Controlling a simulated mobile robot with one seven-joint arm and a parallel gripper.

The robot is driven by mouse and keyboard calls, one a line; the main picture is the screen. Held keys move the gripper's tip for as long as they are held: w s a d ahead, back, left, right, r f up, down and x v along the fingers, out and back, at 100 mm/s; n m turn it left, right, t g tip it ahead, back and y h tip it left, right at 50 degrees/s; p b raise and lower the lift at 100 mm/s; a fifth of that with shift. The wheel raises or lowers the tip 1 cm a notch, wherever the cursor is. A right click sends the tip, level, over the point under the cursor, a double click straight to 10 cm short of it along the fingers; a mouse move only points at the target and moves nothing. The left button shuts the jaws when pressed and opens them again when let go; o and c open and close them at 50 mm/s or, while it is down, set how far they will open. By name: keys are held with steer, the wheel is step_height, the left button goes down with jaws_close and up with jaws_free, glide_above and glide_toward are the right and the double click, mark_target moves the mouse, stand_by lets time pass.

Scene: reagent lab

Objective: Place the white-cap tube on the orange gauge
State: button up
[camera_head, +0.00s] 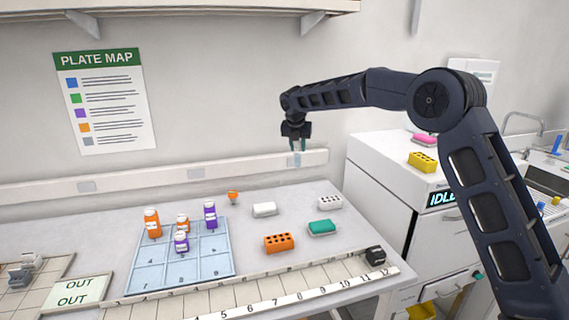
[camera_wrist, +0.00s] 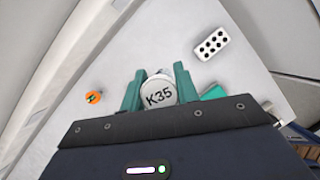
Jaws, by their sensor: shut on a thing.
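My gripper (camera_head: 297,146) is raised above the back of the bench, its teal fingers pointing down. It is shut on the white-cap tube (camera_head: 297,159), which hangs clear of the bench. In the wrist view the round white cap, marked K35 (camera_wrist: 159,96), sits between the fingertips (camera_wrist: 158,92). A small orange item (camera_head: 233,197), possibly the orange gauge, stands at the back of the bench, left of and below my gripper. It also shows at the left in the wrist view (camera_wrist: 94,97). An orange block with holes (camera_head: 279,243) lies nearer the front.
A blue numbered grid mat (camera_head: 150,276) holds several orange and purple tubes. A white block (camera_head: 264,209), a white holed block (camera_head: 329,202) and a green-topped block (camera_head: 322,228) lie to the right. A numbered ruler strip (camera_head: 262,300) runs along the front, with a dark block (camera_head: 375,255).

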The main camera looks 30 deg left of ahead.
steer(key=s+a+f+n, duration=0.1)
steer(key=s+a+f, duration=0.15)
steer(key=a, duration=1.15)
steer(key=shift+s+a+f+n+g+y, duration=0.15)
steer(key=shift+s+a+f+n, duration=0.2)
steer(key=shift+s+a+f, duration=1.35)
steer(key=shift+s+a+f+n+g+y, duration=0.15)
steer(key=shift+s+a+f+n, duration=0.25)
steer(key=shift+s+a+f, duration=1.25)
steer(key=shift+s+a+f+n+y, duration=0.3)
steer(key=shift+s+a+f, duration=0.8)
steer(key=shift+a+f, duration=1.1)
steer(key=shift+a+r, duration=0.2)
steer(key=o, duration=0.9)
steer(key=v, duration=1.2)
steer(key=shift+r, duration=0.1)
